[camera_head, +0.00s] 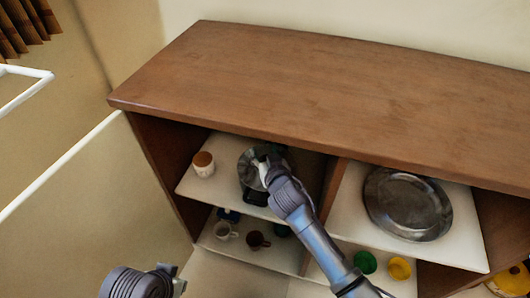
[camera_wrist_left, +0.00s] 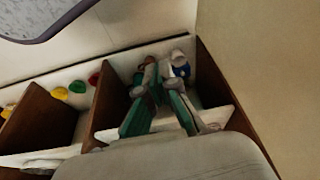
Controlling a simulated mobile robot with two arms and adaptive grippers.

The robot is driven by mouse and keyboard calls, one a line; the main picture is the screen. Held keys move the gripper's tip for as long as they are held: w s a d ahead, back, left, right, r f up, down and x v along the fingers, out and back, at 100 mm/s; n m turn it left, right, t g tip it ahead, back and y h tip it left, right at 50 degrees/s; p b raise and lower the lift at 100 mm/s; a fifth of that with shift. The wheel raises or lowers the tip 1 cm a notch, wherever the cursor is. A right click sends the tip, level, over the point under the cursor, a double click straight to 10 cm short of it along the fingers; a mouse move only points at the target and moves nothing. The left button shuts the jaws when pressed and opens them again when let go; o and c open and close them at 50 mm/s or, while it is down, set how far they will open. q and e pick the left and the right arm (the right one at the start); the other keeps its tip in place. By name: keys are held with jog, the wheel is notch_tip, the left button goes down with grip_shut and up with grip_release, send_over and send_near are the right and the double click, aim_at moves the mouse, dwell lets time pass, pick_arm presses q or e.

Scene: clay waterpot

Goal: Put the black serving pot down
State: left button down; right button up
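The black serving pot (camera_head: 246,180) is in the upper left compartment of the brown cabinet in the head view, over the white shelf. My right gripper (camera_head: 264,163) reaches in from the lower right and appears shut on the pot, covering part of it. Whether the pot's base touches the shelf cannot be made out. My left gripper (camera_head: 172,277) is low at the left, outside the cabinet and away from the pot. In the left wrist view its two fingers (camera_wrist_left: 165,88) are apart with nothing between them.
A white jar with a brown lid (camera_head: 204,164) stands left of the pot. A metal plate (camera_head: 408,204) lies in the compartment to the right, past a wooden divider (camera_head: 332,188). Cups (camera_head: 223,231) stand on the lower shelf. The brown cabinet top (camera_head: 300,88) is clear.

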jog(key=shift+r, duration=0.2)
jog(key=p+v, duration=0.1)
jog(key=v, duration=0.3)
jog(key=shift+s+d+p, duration=0.1)
jog(key=shift+s+p, duration=0.15)
jog(key=shift+p, duration=0.1)
jog(key=p+v, duration=0.1)
jog(key=v, duration=0.5)
pick_arm(q)
jog(key=x, duration=0.6)
jog(key=shift+f, duration=0.45)
pick_arm(e)
jog(key=shift+s+d+r, duration=0.15)
jog(key=shift+s+d, duration=0.05)
jog(key=shift+s, duration=0.45)
pick_arm(q)
jog(key=shift+s+d, duration=0.15)
